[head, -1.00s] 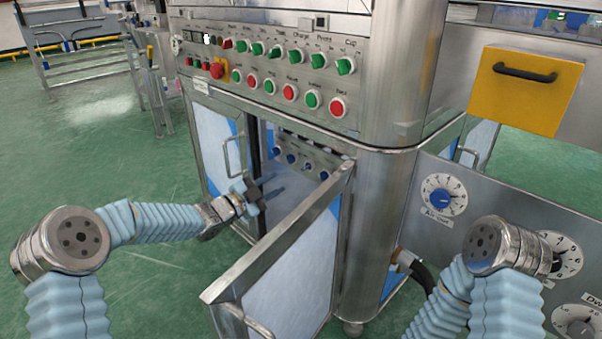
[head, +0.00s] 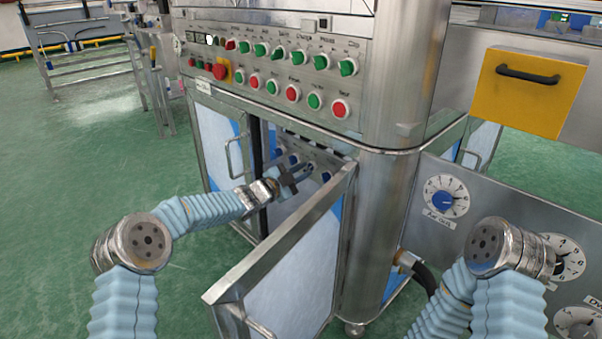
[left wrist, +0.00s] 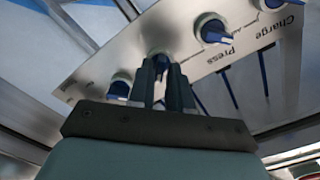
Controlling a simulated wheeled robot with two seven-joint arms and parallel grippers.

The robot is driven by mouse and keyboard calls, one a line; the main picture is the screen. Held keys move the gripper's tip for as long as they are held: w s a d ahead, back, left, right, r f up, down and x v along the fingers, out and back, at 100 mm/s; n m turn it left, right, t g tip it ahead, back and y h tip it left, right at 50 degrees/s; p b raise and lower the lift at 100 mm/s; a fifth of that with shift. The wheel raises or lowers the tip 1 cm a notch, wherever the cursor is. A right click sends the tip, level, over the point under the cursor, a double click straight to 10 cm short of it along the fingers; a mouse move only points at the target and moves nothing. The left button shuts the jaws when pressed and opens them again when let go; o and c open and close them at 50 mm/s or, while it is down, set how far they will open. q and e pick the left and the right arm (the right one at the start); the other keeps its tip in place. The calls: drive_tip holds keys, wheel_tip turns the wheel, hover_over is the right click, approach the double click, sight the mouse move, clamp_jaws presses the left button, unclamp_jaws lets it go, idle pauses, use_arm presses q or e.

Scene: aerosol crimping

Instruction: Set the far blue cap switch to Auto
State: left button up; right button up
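A row of blue-capped switches is on a small metal panel inside the open cabinet, partly hidden by my arm in the head view. In the left wrist view the row runs diagonally: a left switch (left wrist: 120,86), a second switch (left wrist: 160,62) and a third switch (left wrist: 212,29). "Press" and "Charge" labels are readable; the second switch's label is not. My left gripper (head: 300,173) is inside the cabinet at the panel. Its two fingers (left wrist: 167,72) are slightly apart, with the second switch between their tips; contact is unclear. My right gripper is out of view.
The open cabinet door (head: 283,250) stands close to the right of my left forearm. Above is a panel (head: 270,72) with green and red knobs. At right are a dial panel (head: 445,197) and a yellow drawer front (head: 527,92). Green floor is free at left.

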use_arm(q)
clamp_jaws()
drive_tip(key=shift+r+n+p, duration=0.2)
drive_tip(key=shift+n+p, duration=0.7)
drive_tip(key=shift+p, duration=0.1)
drive_tip(key=n+p, duration=0.5)
drive_tip(key=n, duration=0.6)
drive_tip(key=shift+f, duration=0.2)
drive_tip(key=shift+n+p, duration=0.7)
drive_tip(key=shift+n, duration=1.8)
drive_tip(key=shift+f, duration=0.1)
drive_tip(key=shift+o, duration=1.9)
unclamp_jaws()
